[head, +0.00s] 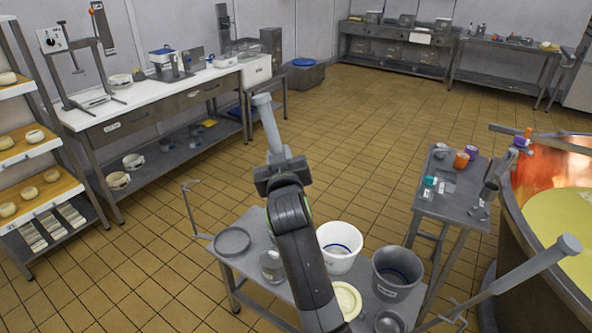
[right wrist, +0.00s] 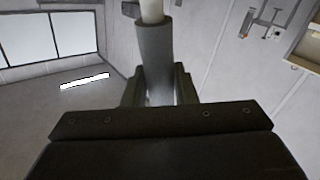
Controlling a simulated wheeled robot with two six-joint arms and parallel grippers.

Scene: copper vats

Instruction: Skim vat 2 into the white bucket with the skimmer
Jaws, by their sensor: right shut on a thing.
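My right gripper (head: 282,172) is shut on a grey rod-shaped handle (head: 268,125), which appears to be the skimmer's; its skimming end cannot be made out. In the right wrist view the handle (right wrist: 155,60) stands between the fingers, with a thinner white part at its far end. The white bucket (head: 338,262) stands on a low grey cart, right of my right forearm and below the gripper in the picture. A copper vat (head: 520,225) with pale yellow liquid stands at the right edge; its number cannot be read. My left gripper is not in view.
A grey bucket (head: 392,290), a round pan (head: 232,241) and a dish of pale yellow stuff (head: 347,298) share the cart (head: 250,275). A grey bar with a thick end (head: 545,258) slants before the vat. A small side table (head: 445,208) holds jars. Tiled floor behind is clear.

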